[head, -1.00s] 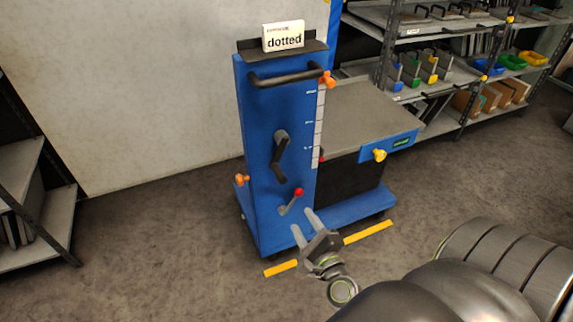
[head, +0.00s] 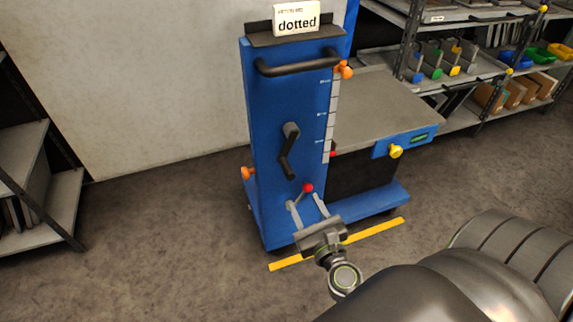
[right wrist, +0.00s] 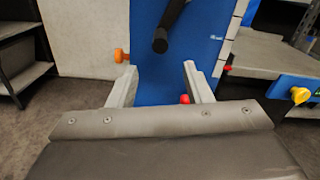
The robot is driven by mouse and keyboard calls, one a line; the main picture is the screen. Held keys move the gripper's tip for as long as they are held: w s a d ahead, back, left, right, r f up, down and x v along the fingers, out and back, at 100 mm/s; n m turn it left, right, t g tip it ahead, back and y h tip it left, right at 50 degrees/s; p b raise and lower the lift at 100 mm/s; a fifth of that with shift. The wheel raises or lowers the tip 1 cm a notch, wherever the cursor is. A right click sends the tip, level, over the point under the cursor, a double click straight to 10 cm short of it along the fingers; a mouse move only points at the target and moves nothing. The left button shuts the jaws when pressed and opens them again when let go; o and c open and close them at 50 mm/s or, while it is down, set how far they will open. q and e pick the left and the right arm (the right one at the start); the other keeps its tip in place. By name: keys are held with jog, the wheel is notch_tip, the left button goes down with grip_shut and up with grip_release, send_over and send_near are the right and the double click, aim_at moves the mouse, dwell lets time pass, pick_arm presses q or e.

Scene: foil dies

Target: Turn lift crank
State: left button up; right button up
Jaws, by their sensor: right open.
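The lift crank (head: 289,150) is a black arm on the front of the blue lift cart (head: 268,100). It hangs downward and slightly right from its hub. In the right wrist view the crank's black handle (right wrist: 161,42) points toward the camera, above and between the fingers. My right gripper (head: 307,200) is open and empty, below the crank and in front of the red-knobbed lever (head: 308,188). In the right wrist view the open fingers (right wrist: 158,85) frame the blue panel, with the red knob (right wrist: 185,99) by the right finger. My left gripper is not in view.
A black push bar (head: 298,65) crosses the cart's top, under a "dotted" sign (head: 297,19). Orange knobs (head: 247,173) and a yellow knob (head: 396,151) stick out. The grey platform (head: 385,105) is at right. Yellow tape (head: 375,231) marks the floor. Shelves stand at both sides.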

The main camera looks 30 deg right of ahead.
jog(key=w, duration=0.1)
jog(key=p, duration=0.2)
send_near(286, 168)
jog(key=w, duration=0.1)
jog(key=w+d, duration=0.1)
jog(key=shift+w+f, duration=0.4)
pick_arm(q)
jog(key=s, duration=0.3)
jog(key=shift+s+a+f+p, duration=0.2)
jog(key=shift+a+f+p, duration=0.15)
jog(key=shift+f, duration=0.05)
pick_arm(e)
jog(key=x, duration=0.8)
jog(key=shift+f, duration=0.2)
jog(key=shift+c, duration=0.4)
grip_shut()
